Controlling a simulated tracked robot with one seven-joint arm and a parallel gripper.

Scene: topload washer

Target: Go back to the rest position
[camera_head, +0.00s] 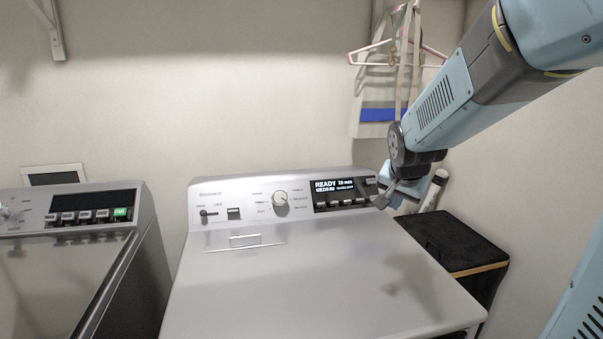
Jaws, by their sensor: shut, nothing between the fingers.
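The top-load washer (290,275) stands in the middle with its lid down. Its control panel (290,199) has a round knob (280,197), a slider, a small switch and a dark display (343,190) that reads "READY". My gripper (384,203) is at the right end of the panel, in front of the panel's edge. It is small in the view and looks shut and empty. I cannot tell whether it touches the panel. My arm comes in from the upper right.
A second machine (70,220) with a lit green button stands at the left. A black box (450,239) with a wooden edge is right of the washer. Hangers (365,53) and a cloth hang on the back wall behind my arm. A wall bracket (50,30) is at the upper left.

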